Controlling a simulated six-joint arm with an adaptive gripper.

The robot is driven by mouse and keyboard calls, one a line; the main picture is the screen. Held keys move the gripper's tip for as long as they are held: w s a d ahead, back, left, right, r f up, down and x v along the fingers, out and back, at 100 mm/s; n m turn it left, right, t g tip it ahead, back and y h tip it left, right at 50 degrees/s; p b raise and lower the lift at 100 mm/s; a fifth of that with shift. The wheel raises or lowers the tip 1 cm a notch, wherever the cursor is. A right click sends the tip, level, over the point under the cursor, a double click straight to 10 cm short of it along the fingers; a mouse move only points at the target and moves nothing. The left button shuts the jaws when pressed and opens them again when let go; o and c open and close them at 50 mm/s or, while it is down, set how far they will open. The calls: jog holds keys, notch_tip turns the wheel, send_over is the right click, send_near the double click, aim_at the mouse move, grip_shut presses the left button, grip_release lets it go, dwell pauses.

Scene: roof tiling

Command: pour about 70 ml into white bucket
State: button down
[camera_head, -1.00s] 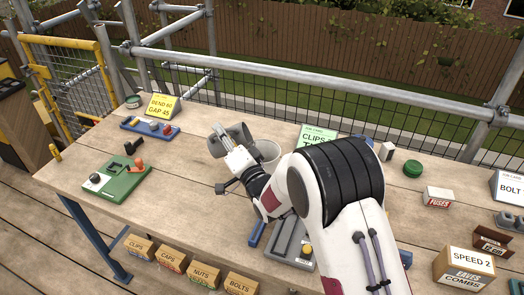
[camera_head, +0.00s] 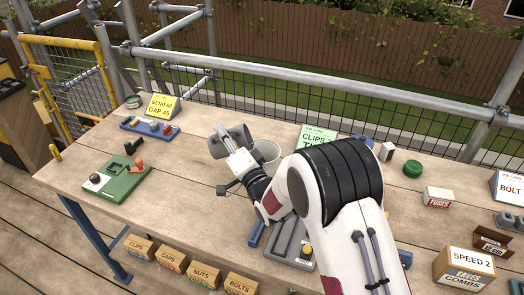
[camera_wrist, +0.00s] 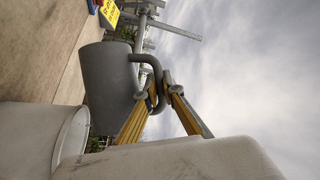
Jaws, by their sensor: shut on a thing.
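A grey mug (camera_head: 232,139) is held in my gripper (camera_head: 229,141) above the workbench, just left of the white bucket (camera_head: 267,153). In the wrist view the fingers (camera_wrist: 164,94) are shut on the handle of the grey mug (camera_wrist: 108,85), and the mug is tilted. The white bucket (camera_wrist: 40,140) stands close beside and below it, partly cut off by the frame. No liquid stream is visible. The inside of the bucket is hidden in both views.
A green base with a lever (camera_head: 120,178) and a blue tray of small parts (camera_head: 150,128) lie left. A yellow sign (camera_head: 163,107) and a green clips sign (camera_head: 316,138) stand behind. A grey tray (camera_head: 290,243) lies beside my arm.

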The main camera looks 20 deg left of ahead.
jog(key=shift+w+d+r+m, duration=0.2)
jog(key=shift+w+d+m, duration=0.05)
jog(key=shift+d+m, duration=0.3)
jog(key=shift+d+r, duration=0.1)
jog(key=shift+d, duration=0.05)
jog(key=shift+w+d+r+m+t, duration=0.2)
jog(key=shift+w+d+m+t, duration=0.15)
jog(key=shift+d+t, duration=0.1)
dwell(0.6)
jog(key=a, duration=0.1)
jog(key=n, duration=0.1)
jog(key=s+a+n+g, duration=0.1)
jog(key=shift+s+a+f, duration=0.1)
jog(key=shift+a+f, duration=0.2)
jog(key=shift+f, duration=0.05)
jog(key=shift+s+a+r+n+g, duration=0.1)
jog(key=shift+a+n+g, duration=0.15)
jog(key=shift+n, duration=0.25)
jog(key=shift+s+a+f+n+g+h, duration=0.15)
jog(key=shift+a+f+n+h, duration=0.15)
jog(key=shift+f+n, duration=0.15)
jog(key=shift+s+a+f+n+g+h, duration=0.15)
jog(key=shift+a+f+n+h, duration=0.1)
jog(key=shift+f+n, duration=0.2)
jog(key=shift+w, duration=0.1)
jog(key=shift+a+n, duration=0.15)
jog(key=shift+n, duration=0.15)
